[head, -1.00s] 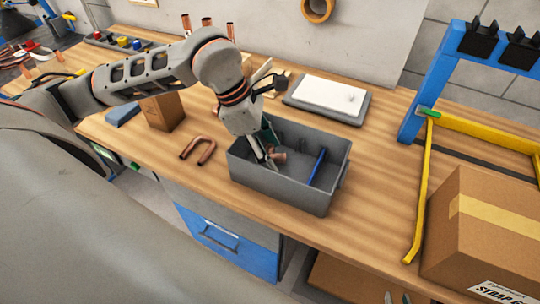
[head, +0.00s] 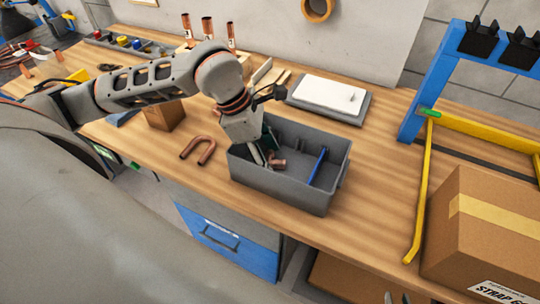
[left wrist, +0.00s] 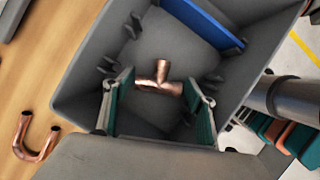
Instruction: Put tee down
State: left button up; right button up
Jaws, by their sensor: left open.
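The copper tee (head: 278,163) is inside the grey bin (head: 285,194), in its left part. In the left wrist view the tee (left wrist: 158,80) lies between the fingers, its right end close to the right finger. My left gripper (head: 268,158) reaches down into the bin and is open around the tee. In the left wrist view its fingers (left wrist: 160,84) stand apart with teal pads. What look like the tips of my right gripper (head: 396,298) show at the bottom edge, mostly cut off.
A blue divider (head: 317,166) stands in the bin. A copper U-bend (head: 198,149) lies left of it. A white pad (head: 328,95) lies behind. A cardboard box (head: 485,230) and yellow-blue frame (head: 424,170) stand right. Bench space between bin and frame is clear.

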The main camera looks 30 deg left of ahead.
pick_arm(q)
jog(key=b+v, duration=0.1)
jog(key=v, duration=1.1)
